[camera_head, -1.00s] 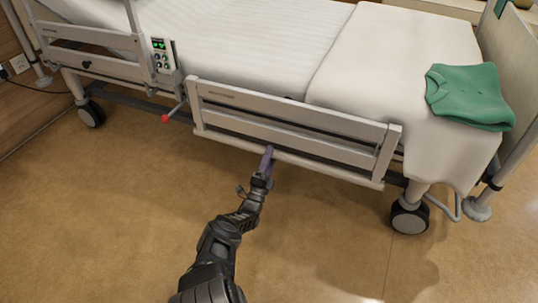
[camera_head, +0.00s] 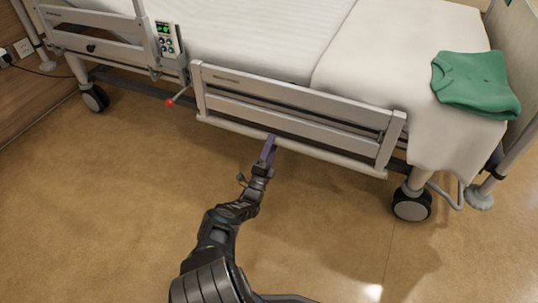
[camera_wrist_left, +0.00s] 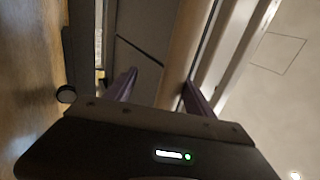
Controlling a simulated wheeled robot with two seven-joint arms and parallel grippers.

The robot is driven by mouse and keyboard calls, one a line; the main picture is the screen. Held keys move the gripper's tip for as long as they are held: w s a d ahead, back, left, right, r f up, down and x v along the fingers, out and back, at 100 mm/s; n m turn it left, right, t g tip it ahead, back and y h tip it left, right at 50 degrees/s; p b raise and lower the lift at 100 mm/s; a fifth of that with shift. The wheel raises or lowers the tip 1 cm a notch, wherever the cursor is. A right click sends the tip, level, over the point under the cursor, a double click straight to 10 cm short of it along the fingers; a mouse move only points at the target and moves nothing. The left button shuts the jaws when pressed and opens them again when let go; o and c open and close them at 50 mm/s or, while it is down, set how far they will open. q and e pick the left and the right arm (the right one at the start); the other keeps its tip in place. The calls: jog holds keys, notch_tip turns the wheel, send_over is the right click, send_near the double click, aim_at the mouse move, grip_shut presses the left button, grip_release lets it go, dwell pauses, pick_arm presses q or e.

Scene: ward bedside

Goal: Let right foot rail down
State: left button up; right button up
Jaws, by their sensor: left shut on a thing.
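The right foot rail (camera_head: 295,107) is a pale grey side rail with two wide boards and a lower bar. It stands raised along the near side of the bed, at its foot half. My left gripper (camera_head: 270,143) reaches up from below, its purple fingers at the middle of the lower bar, and is shut on the rail. In the left wrist view its two fingers (camera_wrist_left: 157,92) stand apart with a beige bar (camera_wrist_left: 182,50) close by. The exact contact is hard to see there. My right gripper is not in view.
The head-end rail (camera_head: 100,50) carries a control panel (camera_head: 167,40). A red-tipped lever (camera_head: 171,102) sticks out between the rails. A castor (camera_head: 412,205) stands at the foot end. A green garment (camera_head: 475,83) lies on the blanket. The floor (camera_head: 110,190) in front is clear.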

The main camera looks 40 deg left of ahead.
pick_arm(q)
jog(key=v, duration=0.6)
jog(key=shift+f, duration=0.3)
jog(key=shift+s+d, duration=0.1)
jog(key=shift+d, duration=0.05)
